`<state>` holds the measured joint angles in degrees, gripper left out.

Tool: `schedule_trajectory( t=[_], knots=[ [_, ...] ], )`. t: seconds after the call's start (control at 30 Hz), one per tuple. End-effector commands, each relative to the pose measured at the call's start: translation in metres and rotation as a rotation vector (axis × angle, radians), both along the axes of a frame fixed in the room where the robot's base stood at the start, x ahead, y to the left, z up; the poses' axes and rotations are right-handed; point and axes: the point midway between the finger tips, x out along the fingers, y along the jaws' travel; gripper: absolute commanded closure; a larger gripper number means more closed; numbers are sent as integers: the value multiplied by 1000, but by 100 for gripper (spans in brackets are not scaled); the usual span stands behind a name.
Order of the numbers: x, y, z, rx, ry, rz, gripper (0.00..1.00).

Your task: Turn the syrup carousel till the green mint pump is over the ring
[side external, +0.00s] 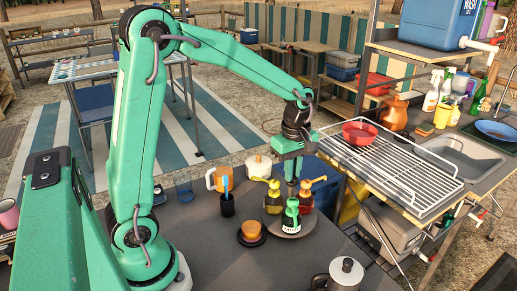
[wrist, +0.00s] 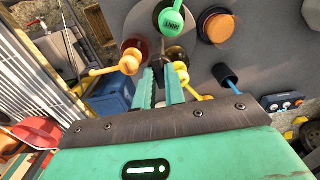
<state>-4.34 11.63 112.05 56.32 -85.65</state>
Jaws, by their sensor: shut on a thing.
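The syrup carousel (side external: 301,232) is a low round grey plate on the dark counter. The green mint pump (side external: 292,214), with a white label, stands at its near side; its green top shows in the wrist view (wrist: 172,20). A yellow pump bottle (side external: 272,197) stands behind left and a red bottle with an orange-yellow pump (side external: 306,196) behind right. My gripper (side external: 291,187) points down among the bottles, shut at the carousel's middle; what lies between its fingertips (wrist: 164,70) is mostly hidden. I cannot make out the ring for certain.
A dark round dish with an orange top (side external: 252,231) lies left of the carousel. A black cup (side external: 227,205), an orange mug (side external: 214,179) and a white pot (side external: 258,167) stand behind it. A metal pot (side external: 346,272) is at the front right. A wire rack (side external: 390,172) lies to the right.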

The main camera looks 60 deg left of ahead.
Motion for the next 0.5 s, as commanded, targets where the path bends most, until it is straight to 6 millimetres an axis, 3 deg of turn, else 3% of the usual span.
schedule_trajectory(
  t=[0.5],
  knots=[
    [0, 0, 0, 0, 0, -142, 100]
  ],
)
